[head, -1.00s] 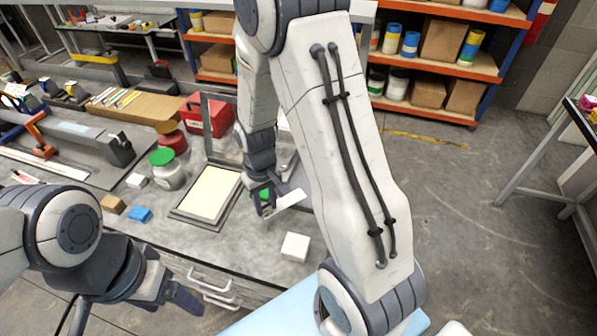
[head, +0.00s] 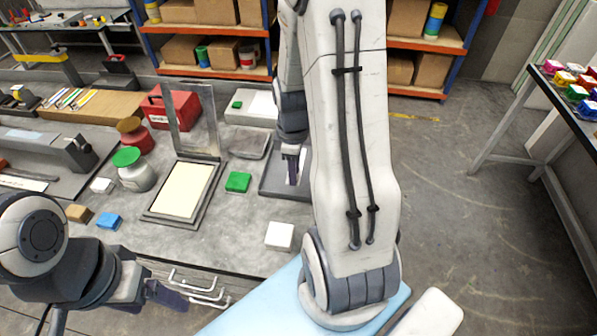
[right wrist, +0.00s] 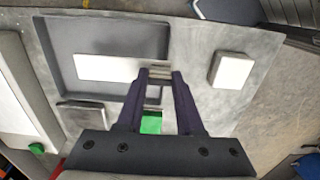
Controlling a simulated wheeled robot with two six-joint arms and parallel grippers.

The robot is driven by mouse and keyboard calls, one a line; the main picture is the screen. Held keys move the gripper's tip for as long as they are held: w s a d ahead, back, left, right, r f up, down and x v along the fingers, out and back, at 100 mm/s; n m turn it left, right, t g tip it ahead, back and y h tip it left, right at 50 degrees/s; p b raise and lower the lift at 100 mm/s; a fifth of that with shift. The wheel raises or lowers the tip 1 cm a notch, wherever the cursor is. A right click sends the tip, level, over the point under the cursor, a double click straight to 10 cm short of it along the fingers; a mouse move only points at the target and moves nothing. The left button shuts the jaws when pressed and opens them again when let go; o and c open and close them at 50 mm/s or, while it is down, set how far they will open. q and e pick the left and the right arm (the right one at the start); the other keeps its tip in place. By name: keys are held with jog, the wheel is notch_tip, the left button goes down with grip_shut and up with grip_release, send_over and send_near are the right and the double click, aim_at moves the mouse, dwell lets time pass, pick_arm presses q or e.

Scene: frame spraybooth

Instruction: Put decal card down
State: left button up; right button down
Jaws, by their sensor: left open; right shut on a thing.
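The white decal card (right wrist: 108,67) is held at its right end by my right gripper (right wrist: 158,76), which is shut on it. In the right wrist view the card lies flat over the floor of a dark grey shallow tray (right wrist: 60,45); I cannot tell whether it touches. In the head view my right gripper (head: 291,150) is over the same tray (head: 270,186), with part of the card (head: 303,165) showing; my arm hides the tray's right side. My left gripper (head: 167,296) is open and empty at the bench's front edge.
A green block (head: 238,182) lies left of the tray, and a white block (head: 279,236) in front. A framed cream panel (head: 182,190) with an upright hinged frame is further left.

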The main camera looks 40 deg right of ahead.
aim_at(299, 175)
jog(key=d+f, duration=0.1)
jog(key=w+d+f, duration=0.1)
jog(key=w+d, duration=0.1)
jog(key=d, duration=0.1)
jog(key=shift+w+f+p, duration=0.25)
jog(key=shift+f+p, duration=0.15)
notch_tip(299, 175, down, 4)
jog(key=shift+r+p, duration=0.1)
jog(key=shift+p, duration=0.35)
jog(key=shift+f, duration=0.2)
jog(key=shift+f, duration=0.15)
jog(key=c, duration=0.5)
grip_release()
jog(key=shift+c, duration=0.2)
